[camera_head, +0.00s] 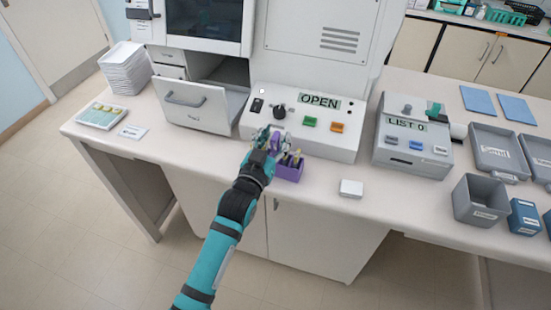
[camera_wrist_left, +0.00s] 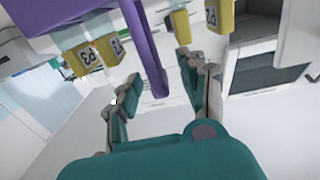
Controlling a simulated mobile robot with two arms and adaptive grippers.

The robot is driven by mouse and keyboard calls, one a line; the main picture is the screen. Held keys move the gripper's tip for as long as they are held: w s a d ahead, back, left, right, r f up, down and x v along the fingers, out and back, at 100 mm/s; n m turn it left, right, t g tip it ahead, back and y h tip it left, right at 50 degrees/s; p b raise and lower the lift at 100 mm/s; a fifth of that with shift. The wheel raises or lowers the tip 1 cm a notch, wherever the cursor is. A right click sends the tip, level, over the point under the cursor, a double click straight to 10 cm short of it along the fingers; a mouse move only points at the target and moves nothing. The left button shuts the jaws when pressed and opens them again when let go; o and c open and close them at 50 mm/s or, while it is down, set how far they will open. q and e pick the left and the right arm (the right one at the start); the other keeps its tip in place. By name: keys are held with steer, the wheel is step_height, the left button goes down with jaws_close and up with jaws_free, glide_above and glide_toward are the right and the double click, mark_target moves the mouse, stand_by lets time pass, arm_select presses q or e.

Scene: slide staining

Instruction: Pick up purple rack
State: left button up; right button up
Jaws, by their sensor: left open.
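The purple rack (camera_head: 289,173) stands on the counter in front of the white OPEN panel in the head view. It holds several yellow-labelled slides. My left gripper (camera_head: 272,141) is at the rack's left part and hides some of it. In the left wrist view, the purple rack (camera_wrist_left: 146,45) shows close up, with its handle bar reaching down between the fingers. The left gripper (camera_wrist_left: 160,92) is open, with a gap between each finger and the handle. Yellow labels (camera_wrist_left: 101,50) hang on both sides of the handle. My right gripper is not in view.
The OPEN panel (camera_head: 330,139) is close behind the rack. An open drawer (camera_head: 190,107) is to the left. A small white box (camera_head: 351,188) sits to the right, before the LIST 0 device (camera_head: 408,160) and grey bins (camera_head: 480,203). The counter's front edge is near.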

arm_select(q)
steer(key=shift+w+d, duration=0.1)
steer(key=shift+w, duration=0.15)
steer(key=shift+s, duration=0.1)
steer(key=shift+c, duration=0.7)
steer(key=c, duration=0.7)
jaws_close()
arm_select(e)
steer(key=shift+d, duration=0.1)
arm_select(q)
steer(key=shift+r, duration=0.2)
